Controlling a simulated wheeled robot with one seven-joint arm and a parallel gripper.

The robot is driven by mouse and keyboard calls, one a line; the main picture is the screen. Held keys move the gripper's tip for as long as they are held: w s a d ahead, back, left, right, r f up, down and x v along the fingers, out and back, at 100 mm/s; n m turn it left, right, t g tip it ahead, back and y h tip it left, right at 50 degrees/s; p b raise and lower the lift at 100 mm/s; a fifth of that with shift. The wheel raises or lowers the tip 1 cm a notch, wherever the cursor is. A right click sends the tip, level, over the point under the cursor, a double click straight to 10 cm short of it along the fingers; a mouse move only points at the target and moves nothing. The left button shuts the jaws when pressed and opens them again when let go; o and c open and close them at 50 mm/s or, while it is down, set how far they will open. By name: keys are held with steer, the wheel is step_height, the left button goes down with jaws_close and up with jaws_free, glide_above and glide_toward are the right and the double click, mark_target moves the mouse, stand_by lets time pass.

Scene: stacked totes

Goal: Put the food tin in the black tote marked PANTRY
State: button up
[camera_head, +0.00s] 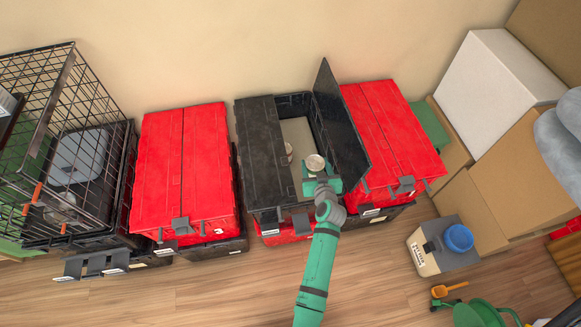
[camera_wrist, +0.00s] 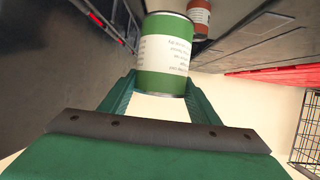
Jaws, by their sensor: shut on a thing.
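A green tin with a white label (camera_wrist: 165,55) is between the fingers of my gripper (camera_head: 317,174), which is shut on it. In the head view, the tin's pale round top (camera_head: 315,162) shows over the right part of the open black tote (camera_head: 262,165). The tote's left lid flap is closed and its right flap stands up. I cannot tell from here how high the tin is above the tote floor. A second tin, orange-brown (camera_wrist: 199,17), is inside the tote, near its left flap. No PANTRY lettering is readable; a small white label on the tote's front is too small to read.
Red-lidded totes stand left (camera_head: 183,165) and right (camera_head: 392,130) of the black tote. A wire crate (camera_head: 60,140) is at far left. The wooden floor in front is mostly clear.

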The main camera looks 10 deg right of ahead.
steer(key=f, duration=0.5)
steer(key=shift+w, duration=0.25)
steer(key=shift+f, duration=2.35)
steer(key=shift+f, duration=0.6)
steer(key=o, duration=1.4)
steer(key=shift+o, duration=0.2)
steer(key=shift+r, duration=0.5)
steer(key=v, duration=1.2)
steer(key=shift+d, duration=0.1)
